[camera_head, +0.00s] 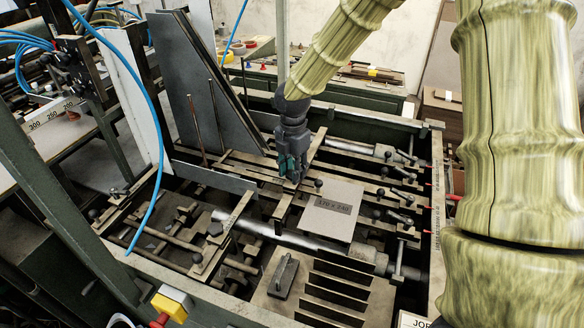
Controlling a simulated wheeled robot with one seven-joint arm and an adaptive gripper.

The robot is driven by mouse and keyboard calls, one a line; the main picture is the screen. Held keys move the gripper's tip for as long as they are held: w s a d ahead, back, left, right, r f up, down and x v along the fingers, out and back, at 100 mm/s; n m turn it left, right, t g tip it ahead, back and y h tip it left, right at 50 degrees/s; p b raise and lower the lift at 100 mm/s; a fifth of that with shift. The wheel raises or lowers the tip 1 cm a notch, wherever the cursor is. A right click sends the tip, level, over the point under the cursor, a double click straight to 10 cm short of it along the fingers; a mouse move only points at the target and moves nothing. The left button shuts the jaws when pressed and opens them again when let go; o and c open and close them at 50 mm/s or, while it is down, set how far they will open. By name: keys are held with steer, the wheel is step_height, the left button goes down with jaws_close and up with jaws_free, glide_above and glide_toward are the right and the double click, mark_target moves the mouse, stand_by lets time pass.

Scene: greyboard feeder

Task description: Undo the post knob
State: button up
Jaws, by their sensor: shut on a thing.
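My gripper (291,174) points down at the middle of the machine bed, at the near end of the flat crossbars (240,160). Its fingers are closed on a small part there, taken to be the post knob, which the fingers hide almost wholly. Whether the knob is loose or tight cannot be seen. A small dark ball knob (319,183) stands just right of the fingers, apart from them.
Tall grey boards (190,90) stand close behind and left of my gripper, with thin upright rods (194,130) before them. A board marked 170 x 240 (332,209) lies to the right. A slotted plate (335,292) with a dark handled block (284,276) is at front. A blue hose (160,130) hangs left.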

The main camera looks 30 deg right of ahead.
steer(key=shift+r, duration=0.1)
steer(key=o, duration=1)
steer(key=shift+o, duration=0.2)
steer(key=shift+r, duration=0.1)
step_height(320, 180, up, 12)
